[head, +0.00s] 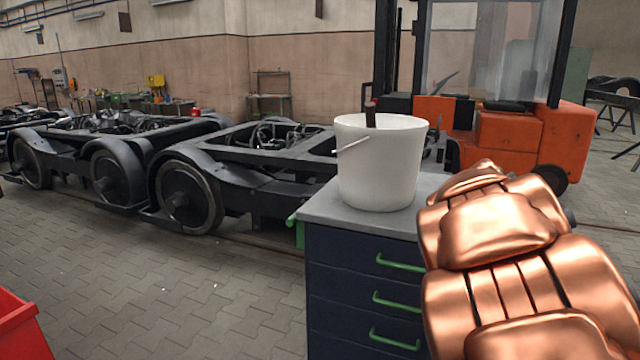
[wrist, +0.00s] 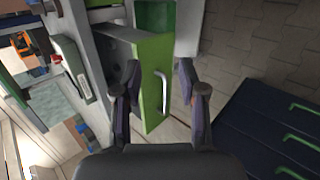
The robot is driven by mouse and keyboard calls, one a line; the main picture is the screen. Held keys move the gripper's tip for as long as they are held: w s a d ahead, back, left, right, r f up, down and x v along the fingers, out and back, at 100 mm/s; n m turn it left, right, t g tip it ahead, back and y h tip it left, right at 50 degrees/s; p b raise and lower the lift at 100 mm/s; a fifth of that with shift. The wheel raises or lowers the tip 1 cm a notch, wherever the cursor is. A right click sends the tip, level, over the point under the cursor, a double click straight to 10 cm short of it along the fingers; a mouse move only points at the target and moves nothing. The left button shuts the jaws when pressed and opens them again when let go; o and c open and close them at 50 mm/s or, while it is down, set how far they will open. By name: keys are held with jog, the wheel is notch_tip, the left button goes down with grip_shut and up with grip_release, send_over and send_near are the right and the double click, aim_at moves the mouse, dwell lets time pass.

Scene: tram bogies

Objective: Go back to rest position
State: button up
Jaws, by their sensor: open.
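My gripper (wrist: 160,70) shows in the wrist view with its two dark fingers spread apart. No object is seen held between them. Beyond the fingers is a green drawer front (wrist: 152,70) with a silver handle (wrist: 162,89), which appears in the gap between the fingers. Whether the fingers touch it I cannot tell. In the head view my copper-coloured arm fills the lower right, and my gripper is out of that picture.
A dark blue cabinet (head: 345,285) with green handles stands beside my arm, with a white bucket (head: 380,165) on top. An orange forklift (head: 510,140) stands behind. Black bogies (head: 185,190) are at left, a red bin (head: 18,325) at lower left. The paved floor between is clear.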

jog(key=s+a+r+n+t+y+p, duration=0.1)
jog(key=s+a+y+p, duration=0.1)
jog(key=s+a+p, duration=0.2)
jog(key=s+a+r+n+t+y+p, duration=0.1)
jog(key=s+a+p, duration=0.4)
jog(key=a, duration=0.5)
jog(key=s+a+r+n+y+p, duration=0.2)
jog(key=s+a+y+p, duration=0.2)
jog(key=a, duration=0.4)
jog(key=shift+s+r+n+t+y+p, duration=0.35)
jog(key=shift+s+n+t+p, duration=0.1)
jog(key=shift+p, duration=0.25)
